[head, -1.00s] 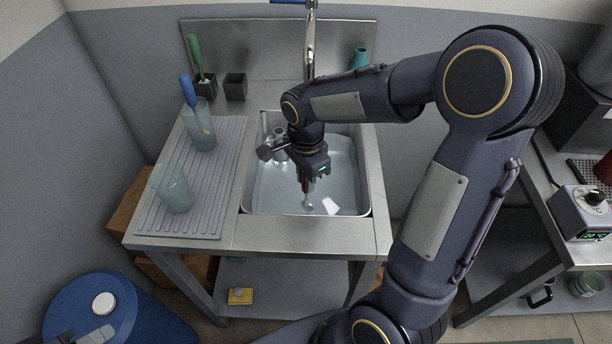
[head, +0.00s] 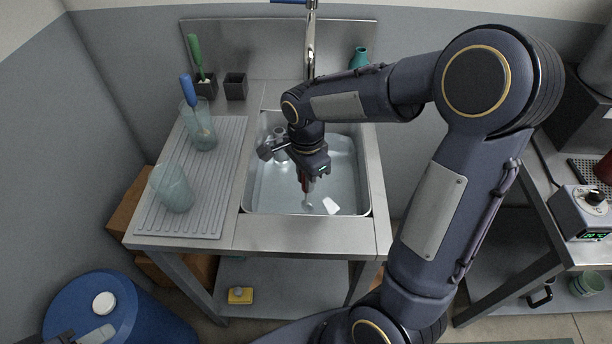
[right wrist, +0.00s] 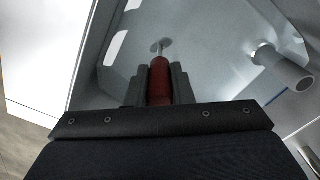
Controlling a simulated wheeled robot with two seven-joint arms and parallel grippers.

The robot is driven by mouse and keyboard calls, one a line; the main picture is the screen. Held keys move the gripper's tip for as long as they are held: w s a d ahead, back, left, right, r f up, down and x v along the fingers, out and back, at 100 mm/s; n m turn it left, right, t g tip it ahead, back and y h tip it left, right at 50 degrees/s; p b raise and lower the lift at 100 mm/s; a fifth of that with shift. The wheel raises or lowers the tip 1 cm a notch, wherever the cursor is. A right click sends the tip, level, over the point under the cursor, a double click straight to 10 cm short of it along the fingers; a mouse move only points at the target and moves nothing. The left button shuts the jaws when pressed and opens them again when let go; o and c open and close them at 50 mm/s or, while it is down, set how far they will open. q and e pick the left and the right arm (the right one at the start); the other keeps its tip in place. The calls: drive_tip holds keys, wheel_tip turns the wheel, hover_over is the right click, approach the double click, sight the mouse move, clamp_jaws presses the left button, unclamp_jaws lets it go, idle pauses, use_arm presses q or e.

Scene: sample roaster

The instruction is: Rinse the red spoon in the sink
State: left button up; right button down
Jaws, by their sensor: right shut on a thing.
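The red spoon (head: 304,184) hangs bowl-down inside the steel sink (head: 248,190), its metal end pointing at the basin floor. My right gripper (head: 304,176) reaches down into the sink and is shut on the red handle. In the right wrist view the red handle of the spoon (right wrist: 159,82) sits between the two dark fingers, with the thin shaft and small bowl beyond. The sink seems to hold clear water; I cannot tell exactly how deep the bowl sits in it. Part of my left gripper (head: 85,336) shows at the bottom left edge, its jaws unclear.
A tall faucet (head: 310,45) stands behind the sink. An upright pipe (head: 280,142) stands in the basin's back left. A blue barrel (head: 130,310) is at lower left.

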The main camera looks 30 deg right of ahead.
wheel_tip(320, 180, up, 14)
drive_tip(key=p, duration=1.1)
idle(0.4)
idle(0.5)
wheel_tip(320, 180, up, 4)
drive_tip(key=p, duration=0.3)
drive_tip(key=shift+f, duration=0.15)
